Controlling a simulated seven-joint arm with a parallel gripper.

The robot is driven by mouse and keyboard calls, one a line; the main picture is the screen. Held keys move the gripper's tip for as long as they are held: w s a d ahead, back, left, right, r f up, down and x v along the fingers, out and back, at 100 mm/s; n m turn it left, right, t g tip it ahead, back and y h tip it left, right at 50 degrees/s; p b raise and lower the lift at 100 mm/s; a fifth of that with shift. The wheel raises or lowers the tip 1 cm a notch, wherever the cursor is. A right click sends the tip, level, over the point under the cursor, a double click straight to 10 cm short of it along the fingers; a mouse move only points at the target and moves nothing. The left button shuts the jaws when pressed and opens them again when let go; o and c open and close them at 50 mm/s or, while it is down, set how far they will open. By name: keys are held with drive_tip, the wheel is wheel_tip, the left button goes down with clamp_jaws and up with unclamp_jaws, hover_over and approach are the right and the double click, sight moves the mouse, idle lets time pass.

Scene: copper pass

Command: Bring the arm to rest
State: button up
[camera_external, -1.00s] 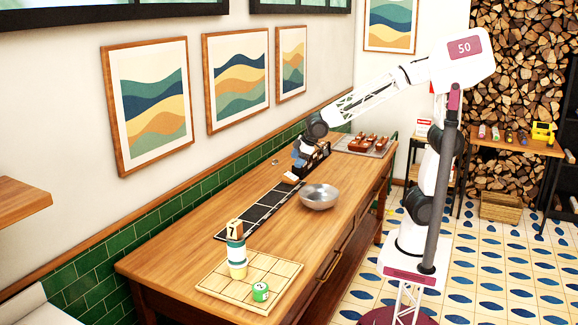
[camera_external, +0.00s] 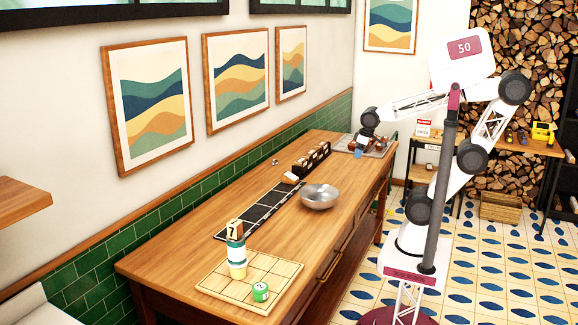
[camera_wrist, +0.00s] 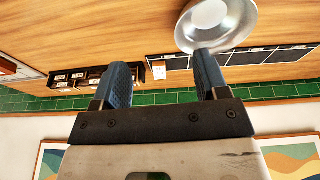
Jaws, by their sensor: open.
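My gripper (camera_external: 360,151) is raised above the far end of the wooden counter (camera_external: 185,262), in front of a tray of brown items. In the wrist view my gripper (camera_wrist: 163,80) has its two blue-grey fingers spread wide with nothing between them. My gripper touches nothing that I can see.
The metal bowl (camera_external: 319,197) stands mid-counter beside a black strip (camera_external: 262,208). The dark rack (camera_external: 312,158) is behind it. A tray (camera_external: 380,152) lies at the far end.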

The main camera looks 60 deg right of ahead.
drive_tip(key=shift+s+d+f+m, duration=0.15)
drive_tip(key=shift+s+d, duration=0.05)
drive_tip(key=shift+s, duration=0.3)
drive_tip(key=shift+s+d+f+m, duration=0.1)
drive_tip(key=shift+s+d, duration=0.15)
drive_tip(key=shift+s, duration=0.3)
drive_tip(key=shift+s+d+f+m, duration=0.15)
drive_tip(key=shift+s+d, duration=0.05)
drive_tip(key=shift+s, duration=0.3)
